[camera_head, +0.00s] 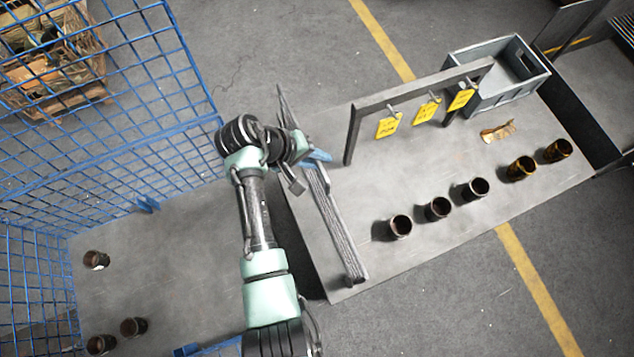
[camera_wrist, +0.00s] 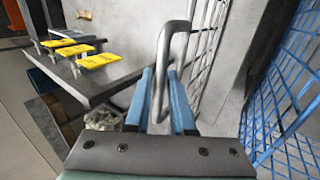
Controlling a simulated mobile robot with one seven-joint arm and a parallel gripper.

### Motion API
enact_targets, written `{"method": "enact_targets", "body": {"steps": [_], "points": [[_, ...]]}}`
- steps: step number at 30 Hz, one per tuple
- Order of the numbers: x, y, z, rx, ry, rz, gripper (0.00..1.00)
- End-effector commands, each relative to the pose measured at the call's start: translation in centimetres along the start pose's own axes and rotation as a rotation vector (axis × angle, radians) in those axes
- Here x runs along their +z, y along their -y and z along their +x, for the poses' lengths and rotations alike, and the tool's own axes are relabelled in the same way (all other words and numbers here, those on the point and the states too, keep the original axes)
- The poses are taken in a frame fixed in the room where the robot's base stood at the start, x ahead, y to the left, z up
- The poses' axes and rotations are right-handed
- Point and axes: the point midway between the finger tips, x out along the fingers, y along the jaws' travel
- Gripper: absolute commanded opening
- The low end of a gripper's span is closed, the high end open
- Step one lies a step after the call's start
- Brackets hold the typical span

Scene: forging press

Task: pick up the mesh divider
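The mesh divider (camera_head: 325,215) is a narrow grey panel seen nearly edge-on in the head view, standing along the left edge of the grey table. In the wrist view its grey wire mesh (camera_wrist: 206,45) shows upper right of centre, and a bent grey bar handle (camera_wrist: 163,60) rises in front. My gripper (camera_head: 319,157) is at the divider's upper part, its blue fingers close against it. In the wrist view my gripper (camera_wrist: 161,80) has its fingers apart on either side of one handle leg, with a small gap on the right. Firm contact is not visible.
A rack bar with yellow tags (camera_head: 427,110) stands on the table (camera_head: 440,180), right of the divider. Several dark cups (camera_head: 438,208) and a grey crate (camera_head: 500,75) are also there. Blue mesh fencing (camera_head: 110,110) stands left, around a lower surface with cups.

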Motion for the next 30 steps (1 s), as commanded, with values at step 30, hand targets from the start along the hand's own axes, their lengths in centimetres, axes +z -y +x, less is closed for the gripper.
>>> {"method": "enact_targets", "body": {"steps": [30], "points": [[-0.06,-0.01,-0.1,0.001,-0.002,0.0,0.0]]}}
